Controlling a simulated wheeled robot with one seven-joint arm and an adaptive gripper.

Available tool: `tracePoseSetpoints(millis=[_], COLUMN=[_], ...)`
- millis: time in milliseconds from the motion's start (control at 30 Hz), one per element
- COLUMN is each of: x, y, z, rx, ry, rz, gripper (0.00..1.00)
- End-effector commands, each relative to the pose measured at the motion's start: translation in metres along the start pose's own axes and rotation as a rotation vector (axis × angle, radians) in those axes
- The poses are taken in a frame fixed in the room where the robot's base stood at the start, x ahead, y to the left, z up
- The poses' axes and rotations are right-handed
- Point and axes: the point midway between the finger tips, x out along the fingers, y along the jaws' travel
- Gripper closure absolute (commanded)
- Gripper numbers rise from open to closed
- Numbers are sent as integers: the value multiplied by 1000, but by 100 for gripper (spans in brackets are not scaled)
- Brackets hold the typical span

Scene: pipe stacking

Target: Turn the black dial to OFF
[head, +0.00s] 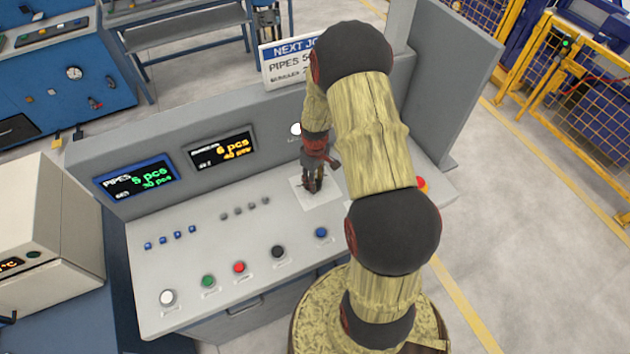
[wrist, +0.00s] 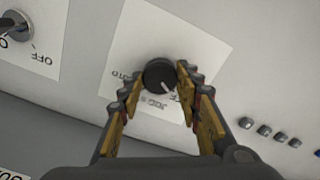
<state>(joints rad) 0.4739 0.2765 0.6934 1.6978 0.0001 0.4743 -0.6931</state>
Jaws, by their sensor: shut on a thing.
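The black dial (wrist: 159,74) sits on a white label plate (wrist: 205,45) in the wrist view. Its pale pointer mark faces the lower right, toward lettering partly hidden by the right finger that seems to end in "FF". "JOG" and "AUTO" read upside down on the plate, below and left of the dial. My gripper (wrist: 158,82) has one finger on each side of the dial and is shut on it. In the head view my gripper (head: 313,184) points down at the plate (head: 327,196) and hides the dial.
A silver switch (wrist: 18,27) with its own OFF label is left of the dial in the wrist view. Several small buttons (wrist: 262,130) are to the right. In the head view a red button (head: 420,183) is beside my arm, and coloured buttons (head: 239,267) line the console front.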

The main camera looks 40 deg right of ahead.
Motion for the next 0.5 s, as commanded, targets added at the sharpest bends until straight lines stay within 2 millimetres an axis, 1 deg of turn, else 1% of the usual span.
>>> tracePoseSetpoints(millis=[467, 500], x=[-1, -1], y=[1, 1], z=[-1, -1], rx=[-15, -15], ry=[2, 2], rz=[2, 2], gripper=[91, 64])
